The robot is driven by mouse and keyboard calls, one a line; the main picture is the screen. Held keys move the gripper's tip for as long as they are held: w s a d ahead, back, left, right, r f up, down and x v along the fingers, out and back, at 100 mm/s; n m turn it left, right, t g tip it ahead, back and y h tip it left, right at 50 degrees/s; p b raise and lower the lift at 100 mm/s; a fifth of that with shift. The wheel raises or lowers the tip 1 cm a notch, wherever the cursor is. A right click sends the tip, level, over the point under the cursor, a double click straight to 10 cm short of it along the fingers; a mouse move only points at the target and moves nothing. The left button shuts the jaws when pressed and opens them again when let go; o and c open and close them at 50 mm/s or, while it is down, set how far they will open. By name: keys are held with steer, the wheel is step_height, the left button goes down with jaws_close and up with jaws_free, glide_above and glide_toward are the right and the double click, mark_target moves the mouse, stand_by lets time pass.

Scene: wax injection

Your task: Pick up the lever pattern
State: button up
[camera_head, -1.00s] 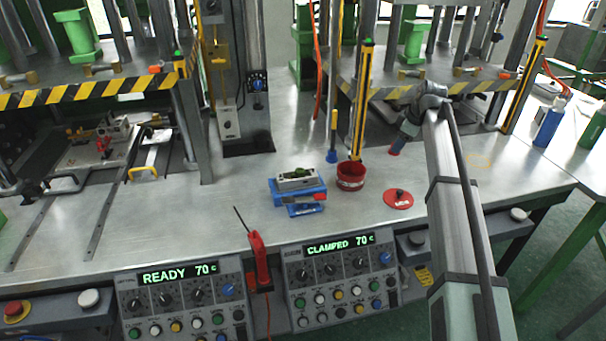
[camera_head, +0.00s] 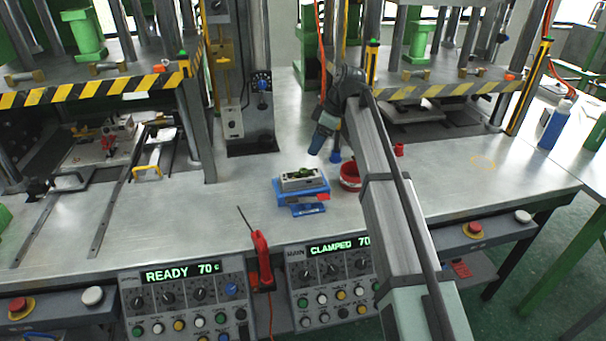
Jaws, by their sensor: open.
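A small green piece (camera_head: 306,171), which looks like the lever pattern, lies on top of a pale grey mold block (camera_head: 297,184). The block sits on a blue stand (camera_head: 303,195) in the middle of the steel bench. My gripper (camera_head: 317,150) hangs above and slightly right of the block, apart from it, pointing down. It is open, and nothing shows between its jaws. The fingers are small and dark at this distance.
A red bowl (camera_head: 349,175) stands right of the stand, partly behind my arm. A red-handled tool (camera_head: 261,259) stands at the bench's front edge. A small red object (camera_head: 399,150) stands farther right.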

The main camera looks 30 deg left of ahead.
glide_above(305, 171)
steer(key=w+d, duration=0.1)
step_height(305, 171, down, 5)
steer(key=shift+d+x, duration=0.15)
steer(key=shift+x, duration=1.05)
steer(key=shift+d+x, duration=0.2)
steer(key=shift+x, duration=1.05)
steer(key=shift+f, duration=0.15)
steer(key=shift+s+f, duration=0.1)
steer(key=c, duration=0.7)
steer(key=shift+d, duration=0.1)
jaws_close()
